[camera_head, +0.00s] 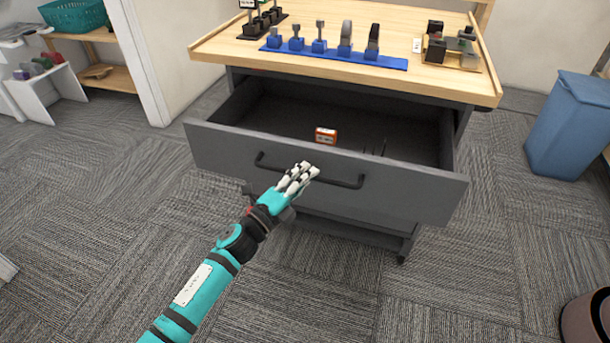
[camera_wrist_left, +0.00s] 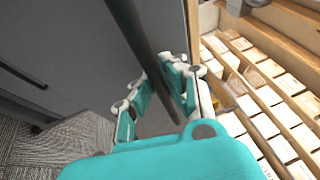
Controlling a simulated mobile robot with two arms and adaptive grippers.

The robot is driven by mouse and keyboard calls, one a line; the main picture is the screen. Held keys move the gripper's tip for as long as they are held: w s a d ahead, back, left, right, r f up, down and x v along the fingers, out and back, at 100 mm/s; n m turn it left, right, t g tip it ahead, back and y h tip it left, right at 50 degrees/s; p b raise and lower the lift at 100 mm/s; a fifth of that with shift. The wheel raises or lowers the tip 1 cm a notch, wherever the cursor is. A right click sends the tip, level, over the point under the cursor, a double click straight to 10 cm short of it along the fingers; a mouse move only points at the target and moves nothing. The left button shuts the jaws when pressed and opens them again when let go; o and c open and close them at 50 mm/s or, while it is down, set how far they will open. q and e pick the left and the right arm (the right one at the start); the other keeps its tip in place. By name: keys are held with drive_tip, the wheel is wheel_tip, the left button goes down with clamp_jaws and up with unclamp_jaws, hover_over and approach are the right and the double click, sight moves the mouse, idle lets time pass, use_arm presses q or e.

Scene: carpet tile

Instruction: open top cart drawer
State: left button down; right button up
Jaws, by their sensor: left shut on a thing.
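The grey top drawer (camera_head: 330,171) of the wood-topped cart (camera_head: 345,77) is pulled well out, and its inside shows. A small orange and white box (camera_head: 325,135) lies in it. A dark bar handle (camera_head: 343,181) runs along the drawer front. My left gripper (camera_head: 299,178) is at the middle of the handle, shut on it. In the left wrist view, the dark handle bar (camera_wrist_left: 140,35) passes close to the fingers (camera_wrist_left: 165,90) of my left gripper; part of the grip is hidden. My right gripper is not in view.
Blue tool holders (camera_head: 335,55) and a small wooden tray (camera_head: 452,55) stand on the cart top. A blue bin (camera_head: 572,125) stands right, and a brown rounded object (camera_head: 587,320) is at lower right. Carpet is clear before the cart. Pale blocks (camera_wrist_left: 270,95) in wooden rows show in the wrist view.

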use_arm(q)
drive_tip(key=shift+f, duration=0.2)
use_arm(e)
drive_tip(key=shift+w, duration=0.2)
use_arm(q)
drive_tip(key=c, duration=1.3)
unclamp_jaws()
drive_tip(key=shift+w, duration=0.1)
drive_tip(key=shift+c, duration=0.2)
drive_tip(key=shift+r, duration=0.1)
drive_tip(key=v, duration=1.2)
